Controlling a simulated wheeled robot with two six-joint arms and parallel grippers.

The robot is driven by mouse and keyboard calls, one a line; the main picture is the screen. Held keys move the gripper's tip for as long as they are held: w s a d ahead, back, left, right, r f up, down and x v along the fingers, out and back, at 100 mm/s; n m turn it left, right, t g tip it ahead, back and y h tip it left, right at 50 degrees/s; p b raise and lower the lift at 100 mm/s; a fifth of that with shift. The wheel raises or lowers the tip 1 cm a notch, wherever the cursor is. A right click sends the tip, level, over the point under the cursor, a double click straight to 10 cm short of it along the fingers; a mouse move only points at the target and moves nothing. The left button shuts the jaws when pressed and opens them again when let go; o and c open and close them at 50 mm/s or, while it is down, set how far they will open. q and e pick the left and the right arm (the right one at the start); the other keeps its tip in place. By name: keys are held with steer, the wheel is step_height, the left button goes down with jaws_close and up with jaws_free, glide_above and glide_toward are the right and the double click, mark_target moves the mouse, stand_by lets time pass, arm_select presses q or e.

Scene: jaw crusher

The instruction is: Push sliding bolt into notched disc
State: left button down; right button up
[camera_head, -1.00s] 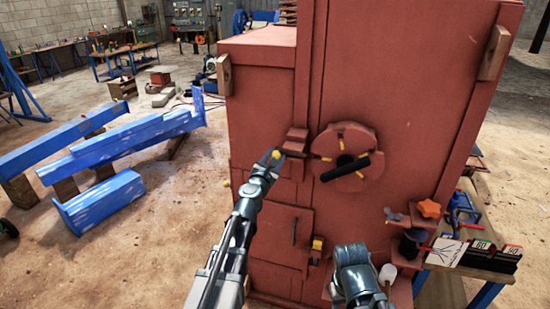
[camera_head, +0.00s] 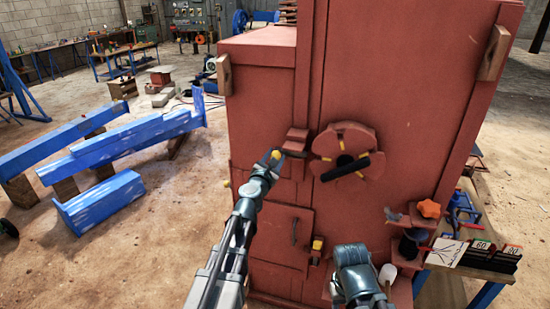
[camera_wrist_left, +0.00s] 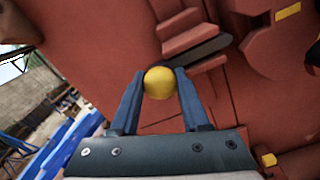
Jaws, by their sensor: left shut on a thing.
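The notched disc (camera_head: 368,142) is a round red plate on the front of the red machine, with yellow marks and a black bar handle. Left of it is the sliding bolt, with a yellow knob (camera_head: 275,155) at its left end and a red guide block (camera_head: 297,140) beside it. My left gripper (camera_head: 268,167) is shut on the yellow knob; the left wrist view shows the knob (camera_wrist_left: 159,82) between both fingertips. There a dark bar (camera_wrist_left: 205,50) points toward the disc (camera_wrist_left: 268,48). My right gripper's fingers do not show.
A small red door (camera_head: 280,235) is below the bolt. An orange star knob (camera_head: 429,209) and a workbench with tools are at the right. Blue beams (camera_head: 100,205) lie on the floor at the left. My right arm is folded low in front of the machine.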

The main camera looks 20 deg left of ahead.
mark_target(291, 154)
arm_select(q)
steer(key=d, duration=0.4)
steer(key=shift+s+d, duration=0.1)
steer(key=shift+d, duration=0.1)
steer(key=shift+a, duration=0.1)
steer(key=shift+c, duration=1.9)
jaws_free()
steer(key=shift+d, duration=0.2)
steer(key=shift+a, duration=0.1)
steer(key=shift+s, duration=0.15)
